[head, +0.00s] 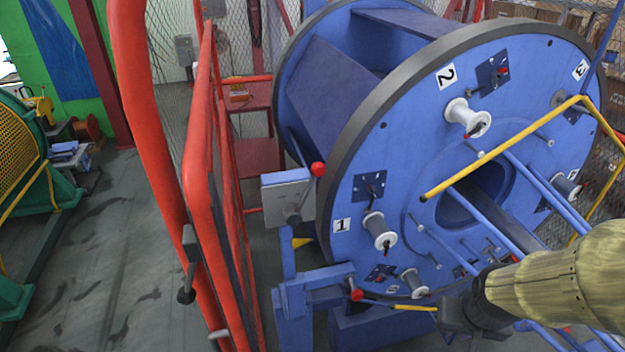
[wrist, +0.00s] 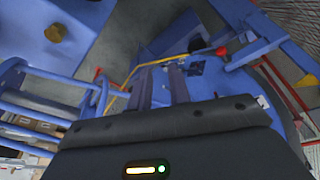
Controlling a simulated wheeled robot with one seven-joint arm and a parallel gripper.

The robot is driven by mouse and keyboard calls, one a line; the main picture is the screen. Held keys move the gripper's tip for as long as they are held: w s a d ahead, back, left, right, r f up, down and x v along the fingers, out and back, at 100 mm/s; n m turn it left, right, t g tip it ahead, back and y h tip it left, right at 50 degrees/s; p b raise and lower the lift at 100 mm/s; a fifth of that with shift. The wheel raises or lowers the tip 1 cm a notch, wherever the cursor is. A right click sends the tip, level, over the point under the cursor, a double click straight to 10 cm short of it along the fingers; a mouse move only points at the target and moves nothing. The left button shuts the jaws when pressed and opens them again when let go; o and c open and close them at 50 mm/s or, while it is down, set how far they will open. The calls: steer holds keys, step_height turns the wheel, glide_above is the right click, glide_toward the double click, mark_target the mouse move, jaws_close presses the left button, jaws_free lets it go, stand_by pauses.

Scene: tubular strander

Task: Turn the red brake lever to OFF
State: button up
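A lever with a red ball knob (head: 318,169) stands up from a grey box (head: 288,196) at the left front of the blue drum. A second red knob (head: 356,295) sits lower, by the blue frame at the drum's foot. I cannot read an OFF mark or tell which knob is the brake lever. My gripper (head: 455,318) is at lower right, in front of the drum and right of both knobs. In the wrist view its two fingers (wrist: 160,72) stand apart with nothing between them.
The blue drum (head: 400,130) with white spools fills the middle. A yellow bent rail (head: 500,150) crosses in front of it. A red guard frame (head: 200,170) stands left of the grey box. Open floor (head: 100,260) lies beyond, beside a green machine (head: 30,180).

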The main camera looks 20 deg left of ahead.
mark_target(312, 180)
steer(key=w+a+r+n+t+y+p, duration=0.1)
steer(key=w+a+r+n+t+y, duration=0.15)
steer(key=w, duration=0.55)
steer(key=w+a+r+n+t+y, duration=0.2)
steer(key=w+a+r+t, duration=0.15)
steer(key=w, duration=0.35)
steer(key=s+a+r+n+g+y, duration=0.2)
steer(key=a+r+n+y, duration=0.3)
steer(key=a+y, duration=0.6)
step_height(312, 180, up, 3)
steer(key=shift+s+a+f+y+p, duration=0.15)
steer(key=shift+s+y+p, duration=0.25)
steer(key=shift+y, duration=0.25)
steer(key=p+x, duration=0.4)
steer(key=x, duration=1.3)
steer(key=shift+s+a, duration=0.1)
steer(key=shift+a, duration=0.2)
steer(key=shift+c, duration=0.2)
